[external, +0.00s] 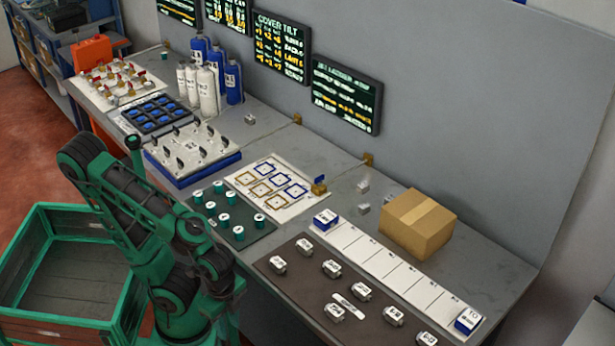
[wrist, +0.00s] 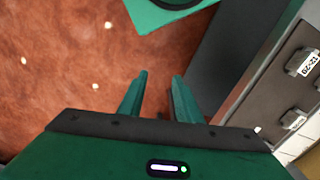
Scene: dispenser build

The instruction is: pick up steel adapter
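Several small silver-and-white labelled pieces stand spread over a dark brown mat (external: 298,290) at the front right of the bench. One of them (external: 331,268) is near the mat's middle. I cannot tell which is the steel adapter, as the labels are too small. Two of these pieces show at the right edge of the wrist view, a larger one (wrist: 301,62) and a smaller one (wrist: 292,119). My gripper (wrist: 160,76) has its two green fingers apart, with nothing between them. It points at the red floor, left of the bench edge. I cannot make out its fingers in the external view.
A white numbered strip (external: 385,263) with a blue-and-white box at each end lies behind the mat. A cardboard box (external: 418,222) stands behind it. A dark green mat with teal cylinders (external: 223,219) lies left. A green-framed crate (external: 70,222) stands on the floor.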

